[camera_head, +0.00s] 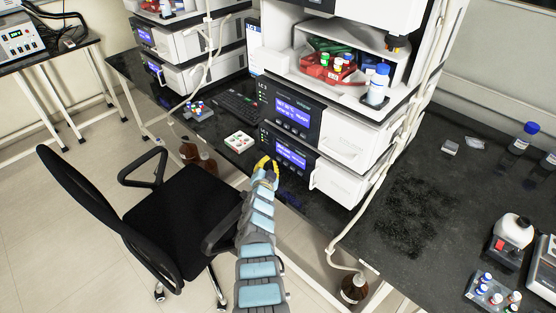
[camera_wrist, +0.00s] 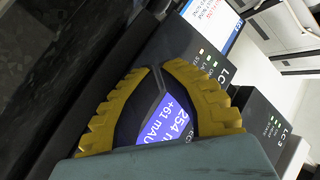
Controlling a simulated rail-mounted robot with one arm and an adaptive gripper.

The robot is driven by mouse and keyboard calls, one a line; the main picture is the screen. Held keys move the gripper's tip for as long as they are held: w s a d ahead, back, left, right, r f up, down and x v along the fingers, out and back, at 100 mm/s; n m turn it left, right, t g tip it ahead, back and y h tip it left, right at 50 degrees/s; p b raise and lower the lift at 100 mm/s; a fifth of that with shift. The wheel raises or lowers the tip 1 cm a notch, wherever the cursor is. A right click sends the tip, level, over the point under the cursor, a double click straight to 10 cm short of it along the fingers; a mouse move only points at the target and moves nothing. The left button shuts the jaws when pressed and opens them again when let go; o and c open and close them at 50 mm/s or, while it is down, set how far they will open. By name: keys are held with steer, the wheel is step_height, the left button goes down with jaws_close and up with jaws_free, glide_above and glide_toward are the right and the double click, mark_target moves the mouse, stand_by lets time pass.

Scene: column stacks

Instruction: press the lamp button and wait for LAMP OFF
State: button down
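The lower LC 3 unit (camera_head: 338,183) of the white stack has a dark front panel with a lit blue display (camera_head: 290,154). My gripper (camera_head: 265,162), with yellow fingers, is in front of this panel, at its left side. In the wrist view, the fingertips (camera_wrist: 157,69) come together and nothing is held between them. Through the gap behind them a blue display (camera_wrist: 166,122) reads "254 n" and "+61 mAU". The lamp button cannot be picked out; my fingers cover part of the panel. Whether the tips touch the panel cannot be told.
Another LC 3 unit (camera_head: 345,135) with its own display sits above. A white tray of vials (camera_head: 239,142) and a keyboard (camera_head: 238,106) lie left of the stack. A black chair (camera_head: 180,205) stands left of my arm. Tubing runs down the stack's right side.

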steer(key=shift+w+d, duration=0.1)
steer(key=shift+w+d+f+b, duration=0.1)
steer(key=shift+w+d+b, duration=0.1)
steer(key=shift+b, duration=0.3)
steer(key=shift+w+d+b, duration=0.3)
steer(key=shift+d+b, duration=0.05)
steer(key=shift+b, duration=0.1)
stand_by(1.0)
steer(key=shift+s+a+r+p, duration=0.15)
steer(key=shift+r+p, duration=0.05)
steer(key=shift+p, duration=0.15)
steer(key=shift+s+a+p, duration=0.45)
steer(key=shift+p, duration=0.2)
steer(key=shift+a, duration=0.1)
